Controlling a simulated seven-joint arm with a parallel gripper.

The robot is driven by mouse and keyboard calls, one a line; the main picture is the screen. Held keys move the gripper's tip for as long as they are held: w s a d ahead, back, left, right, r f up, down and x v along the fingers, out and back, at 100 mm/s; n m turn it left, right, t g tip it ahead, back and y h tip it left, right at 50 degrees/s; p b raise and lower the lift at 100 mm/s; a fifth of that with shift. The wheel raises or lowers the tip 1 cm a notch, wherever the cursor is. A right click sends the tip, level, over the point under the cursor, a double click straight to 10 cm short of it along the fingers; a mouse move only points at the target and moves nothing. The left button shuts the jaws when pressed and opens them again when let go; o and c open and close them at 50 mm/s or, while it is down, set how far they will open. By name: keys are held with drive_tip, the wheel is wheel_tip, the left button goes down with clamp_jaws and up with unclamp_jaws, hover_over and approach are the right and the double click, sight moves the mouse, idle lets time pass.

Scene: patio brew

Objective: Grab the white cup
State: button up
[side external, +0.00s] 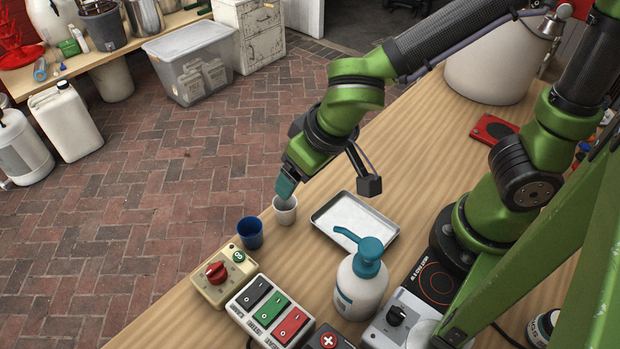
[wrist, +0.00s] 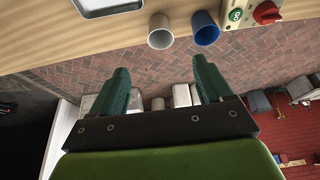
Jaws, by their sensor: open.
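The white cup (side external: 285,211) stands upright near the far edge of the wooden table in the side view. In the wrist view the white cup (wrist: 160,38) is at the top middle, beyond the fingertips. My gripper (side external: 284,188) is just above the cup in the side view, and its fingers partly cover the cup's rim there. In the wrist view my gripper (wrist: 160,75) has its two green fingers wide apart with nothing between them. Whether a finger touches the cup cannot be told.
A blue cup (side external: 250,233) stands close beside the white cup. A metal tray (side external: 355,222) lies to its right. A pump bottle (side external: 361,285), a box with a red knob (side external: 228,272) and a switch box (side external: 270,311) stand nearer. The table edge (side external: 215,247) is close to both cups.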

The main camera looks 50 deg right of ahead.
sight(283, 205)
drive_tip(key=x, duration=1.4)
drive_tip(key=shift+w+f, duration=0.1)
drive_tip(key=shift+f, duration=0.3)
drive_tip(key=shift+c, duration=0.3)
drive_tip(key=c, duration=1)
